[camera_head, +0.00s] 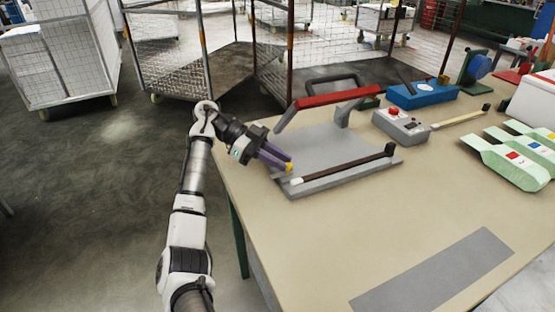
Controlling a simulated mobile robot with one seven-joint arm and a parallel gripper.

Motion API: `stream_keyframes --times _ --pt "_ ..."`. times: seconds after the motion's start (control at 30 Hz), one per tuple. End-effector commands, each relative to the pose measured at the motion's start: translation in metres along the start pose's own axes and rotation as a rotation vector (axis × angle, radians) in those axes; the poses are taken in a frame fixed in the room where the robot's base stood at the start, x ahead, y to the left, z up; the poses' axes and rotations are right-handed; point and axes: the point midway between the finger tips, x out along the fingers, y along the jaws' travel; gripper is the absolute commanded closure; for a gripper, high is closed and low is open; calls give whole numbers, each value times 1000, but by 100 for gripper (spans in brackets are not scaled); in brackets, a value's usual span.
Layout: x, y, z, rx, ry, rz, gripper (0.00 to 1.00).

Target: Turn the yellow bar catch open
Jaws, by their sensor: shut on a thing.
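The yellow bar catch (288,167) is a small yellow piece at the near left corner of a grey press base (325,153) on the table. It is partly hidden by my gripper (287,163), which reaches in from the left. My gripper's purple-grey fingers are shut on the yellow catch. A dark brown bar (345,163) lies across the front of the base, with a whitish end (296,181) beside the catch and a black block (390,149) at its right end. A red bar (338,97) stands raised over the back of the base.
A grey control box (402,125) with a red button stands right of the press. Behind it is a blue device (422,94). Green trays (514,156) lie at the right. A flat grey strip (435,275) lies on the front of the beige table (330,238), otherwise clear there. Wire cages stand behind.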

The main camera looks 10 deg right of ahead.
Motion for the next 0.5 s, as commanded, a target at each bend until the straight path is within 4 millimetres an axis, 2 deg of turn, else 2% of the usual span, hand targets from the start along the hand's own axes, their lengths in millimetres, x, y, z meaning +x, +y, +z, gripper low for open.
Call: stream_keyframes --times 0.4,0.43,0.5 --pt "2 0 1 3 -2 12 100" --pt "2 0 1 3 -2 12 79" --pt "2 0 1 3 -2 12 70"
